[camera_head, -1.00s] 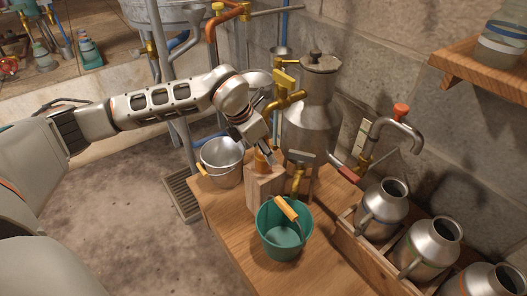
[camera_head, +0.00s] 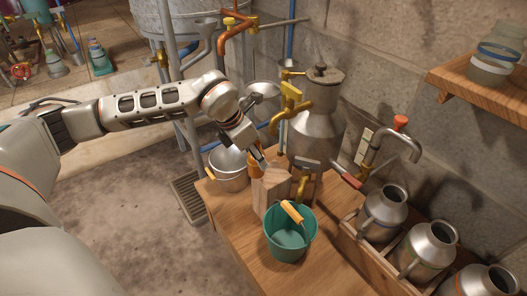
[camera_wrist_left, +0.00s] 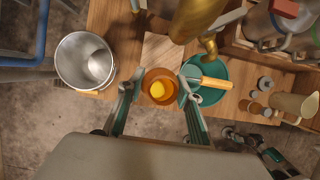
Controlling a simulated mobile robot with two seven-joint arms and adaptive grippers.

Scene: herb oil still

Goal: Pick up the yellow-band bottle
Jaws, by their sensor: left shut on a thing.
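My left gripper (camera_head: 261,161) is shut on a small amber bottle, partly hidden by the fingers in the head view. In the left wrist view, the bottle (camera_wrist_left: 149,86) is seen from above between the two fingertips (camera_wrist_left: 158,92), with a round yellow top. I cannot make out a band on its side. The wooden block (camera_head: 277,180) stands just beside the gripper. Its bare top also shows in the left wrist view (camera_wrist_left: 163,52).
A teal bucket (camera_head: 289,245) stands in front of the block, a metal bucket (camera_head: 229,178) to its left. The metal still (camera_head: 314,135) with brass taps (camera_head: 289,100) is close behind. Metal cans (camera_head: 384,212) sit in a crate at right. A jar (camera_head: 492,70) is on the shelf.

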